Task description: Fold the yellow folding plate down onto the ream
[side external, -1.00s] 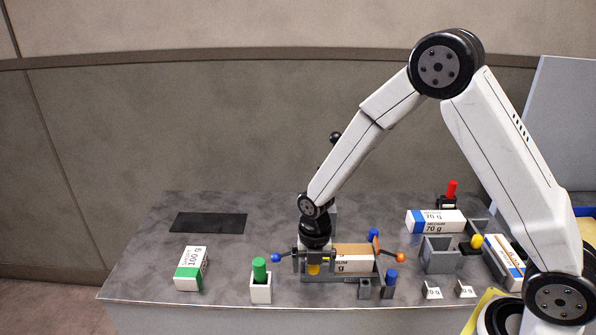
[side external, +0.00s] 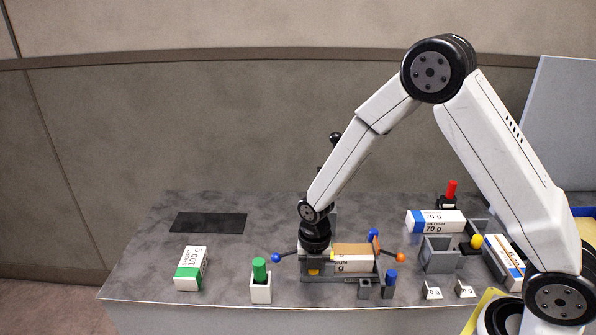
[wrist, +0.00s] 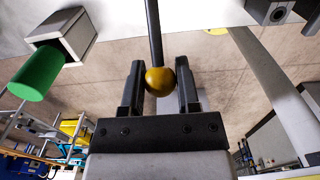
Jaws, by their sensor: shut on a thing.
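A ream (side external: 367,264) with a brown top and white labelled side lies in the grey fixture (side external: 340,279) at the front middle of the table. My gripper (side external: 314,264) is low at the fixture's left end, beside the ream. In the wrist view my gripper (wrist: 159,68) is shut on a yellow ball knob (wrist: 160,82) on a dark rod. The same yellow knob (side external: 313,272) shows below my gripper in the side view. My wrist and gripper hide most of the yellow folding plate, so I cannot tell its angle.
A blue-knobbed lever (side external: 276,258) is on the fixture's left, an orange-knobbed lever (side external: 400,258) on its right. A green plug (side external: 260,269) stands in a white holder. A green-and-white ream (side external: 190,268) lies left. Grey holders (side external: 440,255) and other reams crowd the right.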

